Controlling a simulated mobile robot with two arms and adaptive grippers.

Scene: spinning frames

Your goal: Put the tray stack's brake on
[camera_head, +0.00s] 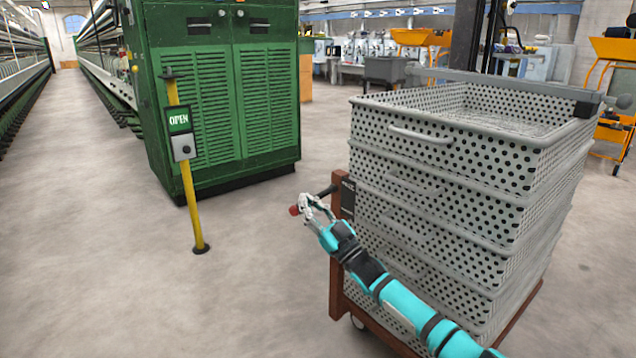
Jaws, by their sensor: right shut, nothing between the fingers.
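The tray stack (440,225) is several grey perforated trays piled on a brown wheeled cart (337,255) at the right. A dark plate (348,197) with small, unreadable lettering sits on the cart's brown upright. A dark lever (327,191) sticks out left from beside it. A red knob (294,210) shows just left of my right gripper's fingertips; the gripper partly hides how it joins the lever. My right gripper (306,207) is shut and empty, at the knob and just below the lever; I cannot tell if it touches either. My left gripper is out of view.
A yellow post (187,205) with an OPEN sign stands left of the cart, before a green cabinet (225,95). A grey bar (500,82) crosses above the top tray. Open floor (240,290) lies left of the cart.

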